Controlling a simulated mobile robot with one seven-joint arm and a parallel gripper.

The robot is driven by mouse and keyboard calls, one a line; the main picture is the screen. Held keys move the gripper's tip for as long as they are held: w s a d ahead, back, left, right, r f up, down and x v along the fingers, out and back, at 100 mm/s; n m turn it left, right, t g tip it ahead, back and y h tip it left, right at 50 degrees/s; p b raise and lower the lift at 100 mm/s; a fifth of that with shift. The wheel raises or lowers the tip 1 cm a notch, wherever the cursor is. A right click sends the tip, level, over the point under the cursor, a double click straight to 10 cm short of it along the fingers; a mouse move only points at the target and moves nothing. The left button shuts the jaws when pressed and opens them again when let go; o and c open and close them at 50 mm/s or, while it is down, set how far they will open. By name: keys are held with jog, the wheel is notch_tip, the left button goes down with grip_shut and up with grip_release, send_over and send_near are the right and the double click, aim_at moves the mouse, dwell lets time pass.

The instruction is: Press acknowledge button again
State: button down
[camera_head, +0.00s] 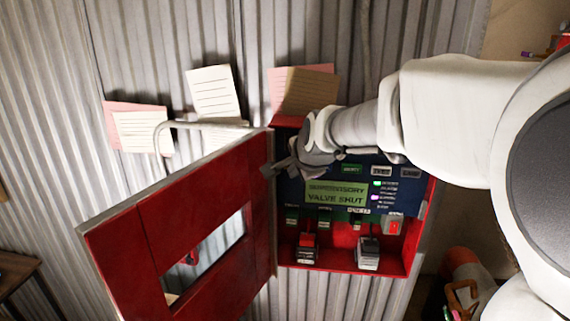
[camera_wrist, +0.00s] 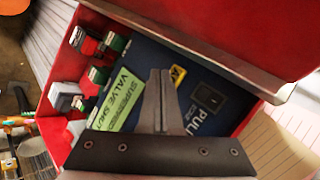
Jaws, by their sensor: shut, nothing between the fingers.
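A red alarm cabinet (camera_head: 340,262) on the wall has its door open to the left. Its blue panel (camera_head: 300,189) carries a green display (camera_head: 336,194) reading "SUPERVISORY VALVE SHUT"; the display also shows in the wrist view (camera_wrist: 120,100). A row of small buttons, a green one (camera_head: 351,169) and two grey ones (camera_head: 381,171) (camera_head: 411,173), sits above the display. I cannot read which is acknowledge. My gripper (camera_wrist: 160,73) is shut and empty, with its tips over the panel's upper left part. A dark square switch (camera_wrist: 207,100) shows beside the fingers. Contact cannot be told.
The open red door (camera_head: 160,240) stands out left of the cabinet, close to my gripper. Two batteries (camera_head: 307,250) (camera_head: 368,254) sit in the cabinet bottom. Paper notes (camera_head: 215,90) hang on the corrugated wall above. A dark table (camera_head: 18,280) stands at lower left.

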jog(key=s, duration=0.2)
jog(key=s+a+p, duration=0.1)
jog(key=s, duration=0.2)
jog(key=shift+p, duration=0.3)
dwell(0.7)
jog(key=s+d+f+n+g, duration=0.1)
jog(key=s+d+n, duration=0.2)
jog(key=s, duration=0.5)
jog(key=s+d+f+n+g+h, duration=0.1)
jog(key=s+d+n, duration=0.3)
jog(key=s, duration=0.5)
jog(key=s+d+n+g+h, duration=0.1)
jog(key=s+d+n+g, duration=0.1)
jog(key=s+n, duration=0.4)
jog(key=s+d, duration=0.1)
jog(key=s, duration=0.2)
jog(key=shift+d+f, duration=0.2)
jog(key=shift+f, duration=0.2)
